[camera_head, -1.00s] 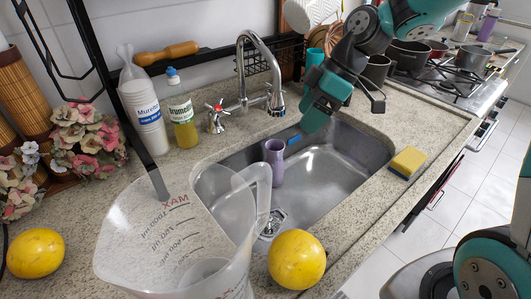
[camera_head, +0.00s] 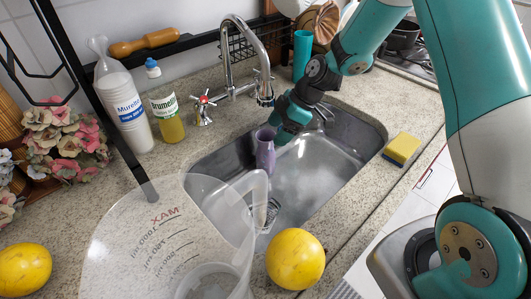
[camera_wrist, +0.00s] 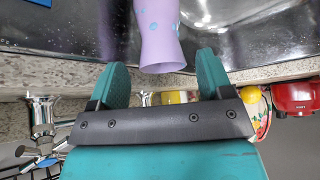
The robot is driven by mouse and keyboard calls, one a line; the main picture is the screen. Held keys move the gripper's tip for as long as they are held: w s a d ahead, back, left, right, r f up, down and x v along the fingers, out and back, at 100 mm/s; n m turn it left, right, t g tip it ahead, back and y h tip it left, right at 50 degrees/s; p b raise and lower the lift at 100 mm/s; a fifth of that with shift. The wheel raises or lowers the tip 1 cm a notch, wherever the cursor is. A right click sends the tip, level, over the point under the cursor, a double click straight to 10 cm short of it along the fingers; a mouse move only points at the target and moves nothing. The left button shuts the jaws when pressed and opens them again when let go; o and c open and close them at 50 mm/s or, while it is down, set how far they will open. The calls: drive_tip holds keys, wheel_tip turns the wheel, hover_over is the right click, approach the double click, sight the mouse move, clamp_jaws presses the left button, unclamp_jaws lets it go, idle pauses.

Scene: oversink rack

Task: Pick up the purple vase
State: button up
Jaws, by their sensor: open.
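The purple vase (camera_head: 265,150) stands in the metal sink basin, near the back and left of the basin's middle. My gripper (camera_head: 281,137) reaches down into the sink from the upper right, just to the right of the vase. In the wrist view the vase (camera_wrist: 160,40) shows as a pale purple shape with blue spots. It lies ahead of and roughly between the two teal fingers of my gripper (camera_wrist: 162,78), which are spread apart with nothing between their tips. Whether a finger touches the vase I cannot tell.
The faucet (camera_head: 240,60) rises behind the sink. A clear measuring jug (camera_head: 150,240) and a yellow fruit (camera_head: 295,259) stand in front. A yellow sponge (camera_head: 402,149) lies on the right rim. The sink's right part (camera_head: 335,160) is clear.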

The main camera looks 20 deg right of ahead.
sight(267, 143)
drive_tip(key=p+x, duration=0.1)
drive_tip(key=x, duration=0.4)
drive_tip(key=shift+a+f, duration=0.2)
drive_tip(key=shift+f, duration=0.15)
drive_tip(key=shift+c, duration=0.2)
drive_tip(key=c, duration=0.9)
